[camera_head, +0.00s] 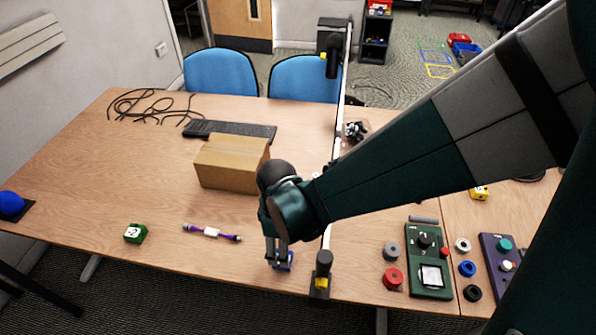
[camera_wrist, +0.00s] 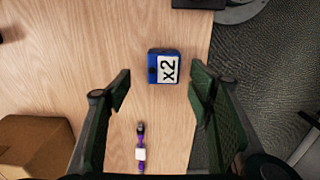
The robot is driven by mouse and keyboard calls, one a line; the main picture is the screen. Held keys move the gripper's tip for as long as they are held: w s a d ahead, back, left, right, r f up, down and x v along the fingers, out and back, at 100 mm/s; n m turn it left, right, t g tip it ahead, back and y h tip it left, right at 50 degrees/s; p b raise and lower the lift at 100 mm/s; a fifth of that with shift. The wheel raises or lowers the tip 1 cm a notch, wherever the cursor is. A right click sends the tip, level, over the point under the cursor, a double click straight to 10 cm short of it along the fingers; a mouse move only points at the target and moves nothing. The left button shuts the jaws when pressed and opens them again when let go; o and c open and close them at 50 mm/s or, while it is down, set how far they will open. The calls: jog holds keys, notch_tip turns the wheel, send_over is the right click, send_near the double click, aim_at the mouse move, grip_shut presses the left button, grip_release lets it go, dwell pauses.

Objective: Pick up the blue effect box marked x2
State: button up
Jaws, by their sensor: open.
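The blue effect box marked x2 (camera_wrist: 160,66) sits on the wooden table near its edge, with its white label facing up. In the head view the box (camera_head: 288,266) is partly hidden behind my gripper (camera_head: 279,256). In the wrist view my gripper (camera_wrist: 161,88) is open and empty, with one finger on each side of the box's line. The box shows between and slightly beyond the fingertips, with a gap on both sides. The height of the fingers above it is hard to tell.
A purple cable with a white tag (camera_head: 211,232) lies left of the gripper, and a green box (camera_head: 135,233) farther left. A cardboard box (camera_head: 232,164) stands behind. A pole on a dark base (camera_head: 319,291) stands close on the right.

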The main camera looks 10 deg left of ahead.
jog(key=shift+f, duration=0.8)
jog(key=shift+s+f+b, duration=0.15)
jog(key=shift+f+b, duration=0.45)
jog(key=shift+f, duration=0.7)
jog(key=shift+s+f+b, duration=0.15)
jog(key=shift+f+b, duration=0.4)
jog(key=shift+f, duration=0.75)
jog(key=c, duration=1)
